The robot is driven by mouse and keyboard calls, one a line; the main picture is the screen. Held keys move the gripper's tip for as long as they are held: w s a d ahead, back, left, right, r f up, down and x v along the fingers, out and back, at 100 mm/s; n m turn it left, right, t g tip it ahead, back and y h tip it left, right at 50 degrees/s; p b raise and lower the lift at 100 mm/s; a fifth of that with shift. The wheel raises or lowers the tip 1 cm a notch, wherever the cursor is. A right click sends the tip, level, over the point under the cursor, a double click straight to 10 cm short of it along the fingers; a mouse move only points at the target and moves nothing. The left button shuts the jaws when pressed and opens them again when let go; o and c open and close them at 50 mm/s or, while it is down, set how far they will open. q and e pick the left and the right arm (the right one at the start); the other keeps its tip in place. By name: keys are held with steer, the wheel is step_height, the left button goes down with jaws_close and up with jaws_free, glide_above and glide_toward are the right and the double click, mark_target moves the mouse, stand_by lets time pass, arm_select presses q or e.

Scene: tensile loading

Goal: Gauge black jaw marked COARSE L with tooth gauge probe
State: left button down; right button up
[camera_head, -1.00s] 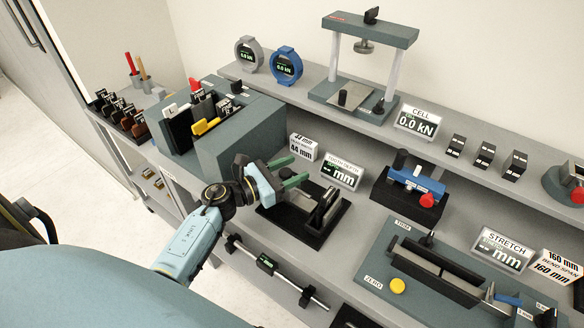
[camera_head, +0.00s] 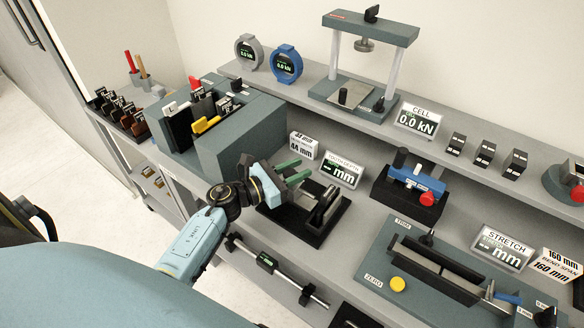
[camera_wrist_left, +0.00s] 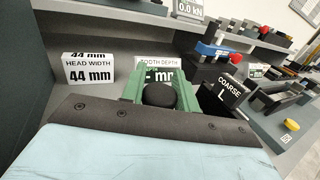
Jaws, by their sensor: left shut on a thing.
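My left gripper (camera_head: 294,170) has its green fingers over the black tooth gauge stand (camera_head: 282,221). In the left wrist view the fingers (camera_wrist_left: 160,84) are shut on a round black knob (camera_wrist_left: 160,96), which appears to be the tooth gauge probe. The black jaw marked COARSE L (camera_wrist_left: 229,88) stands just right of the fingers, its white lettering facing the camera. In the head view a dark block with a pale edge stands on the stand beside the fingers; its label is unreadable there. The probe's tip is hidden. My right gripper is not in view.
The TOOTH DEPTH display (camera_head: 341,170) stands behind the gauge, showing a dash before mm. The HEAD WIDTH sign (camera_head: 302,146) is left of it. A blue fixture with a red knob (camera_head: 415,184) is to the right. A grey-green box (camera_head: 240,135) stands left.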

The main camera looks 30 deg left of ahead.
arm_select(q)
steer(key=d, duration=0.2)
steer(key=shift+s+d, duration=0.15)
steer(key=shift+d, duration=0.2)
steer(key=c, duration=1.1)
jaws_free()
steer(key=shift+a, duration=0.1)
steer(key=b+v, duration=0.2)
steer(key=v, duration=1.1)
steer(key=shift+s, duration=0.15)
